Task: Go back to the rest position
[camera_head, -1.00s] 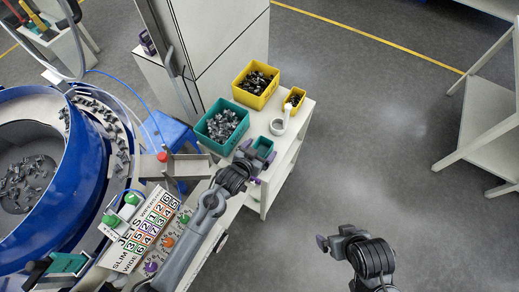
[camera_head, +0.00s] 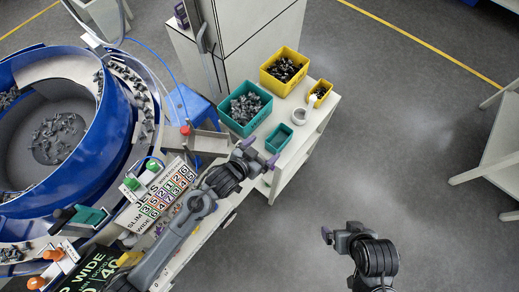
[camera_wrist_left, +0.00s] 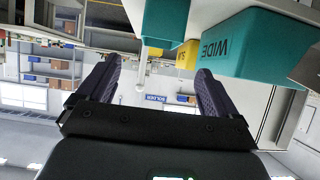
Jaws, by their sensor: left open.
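My left gripper (camera_head: 260,154) is open, just in front of the small teal bin (camera_head: 279,138) on the white cart, and apart from it. In the left wrist view, its two dark fingers (camera_wrist_left: 155,85) are spread with nothing between them. My right gripper (camera_head: 338,238) is over the floor at the lower right, away from any object; its jaw opening is not clear.
The blue bowl feeder (camera_head: 112,125) stands left.

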